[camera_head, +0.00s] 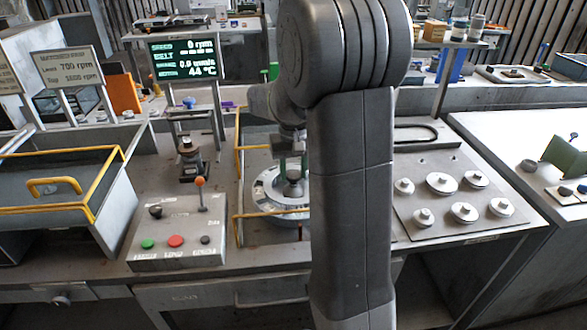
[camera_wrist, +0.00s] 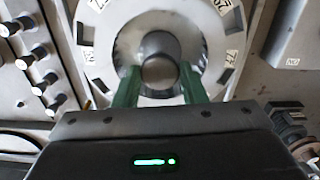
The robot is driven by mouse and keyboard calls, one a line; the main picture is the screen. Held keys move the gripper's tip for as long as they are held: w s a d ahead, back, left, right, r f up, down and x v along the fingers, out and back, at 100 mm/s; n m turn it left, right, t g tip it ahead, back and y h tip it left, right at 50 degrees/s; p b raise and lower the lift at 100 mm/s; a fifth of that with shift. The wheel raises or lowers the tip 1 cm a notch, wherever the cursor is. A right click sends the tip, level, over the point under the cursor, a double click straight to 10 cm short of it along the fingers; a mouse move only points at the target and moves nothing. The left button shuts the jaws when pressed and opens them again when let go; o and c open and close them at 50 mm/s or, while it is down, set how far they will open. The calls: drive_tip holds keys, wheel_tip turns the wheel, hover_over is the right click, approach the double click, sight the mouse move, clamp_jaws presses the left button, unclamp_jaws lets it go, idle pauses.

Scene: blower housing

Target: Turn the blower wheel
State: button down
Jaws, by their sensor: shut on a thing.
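The blower wheel (camera_head: 269,203) is a pale round disc set in the bench behind my arm. Its rim carries numbered labels and dark slots, and it fills the top of the wrist view (camera_wrist: 98,48). A dark round hub knob (camera_wrist: 158,68) stands at its centre. My gripper (camera_wrist: 158,84) is over the wheel, its two green fingers shut on the hub knob, one on each side. In the head view my arm hides the right part of the wheel, and the knob and fingers show only partly.
A yellow-railed guard frame (camera_head: 238,165) stands around the wheel's left side. A control box (camera_head: 177,240) with buttons and an orange-tipped lever is left of it. A display (camera_head: 186,58) reads 0 rpm. A plate with several round knobs (camera_head: 441,182) lies to the right.

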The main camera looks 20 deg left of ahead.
sight(293, 174)
drive_tip(key=shift+m+p, duration=0.45)
drive_tip(key=shift+m, duration=1.65)
drive_tip(key=c, duration=0.9)
unclamp_jaws()
drive_tip(key=shift+r, duration=0.1)
wheel_tip(293, 174, up, 14)
drive_tip(key=shift+f, duration=0.25)
